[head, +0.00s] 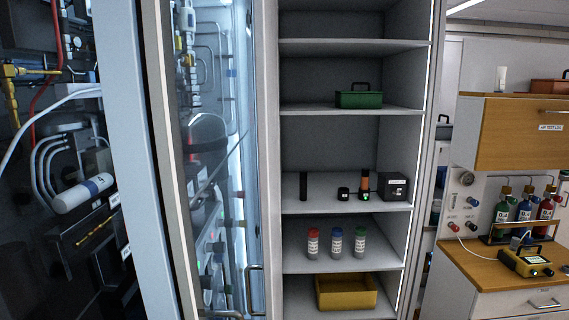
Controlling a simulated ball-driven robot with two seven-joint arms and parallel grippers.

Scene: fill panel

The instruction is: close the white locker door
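A tall white-grey locker (345,70) stands open in the middle of the head view, with its shelves and contents exposed. A narrow upright panel (425,170) runs along its right side. I cannot tell whether this is the locker's door seen nearly edge-on or part of its frame. No broad white door face shows clearly. Neither of my grippers is in view.
The locker holds a green toolbox (359,97), small dark devices, several capped bottles and a yellow bin (345,291). At left is a glass-fronted cabinet (215,150) with handles, beside exposed piping. At right, a wooden counter (500,268) carries a yellow device (525,262).

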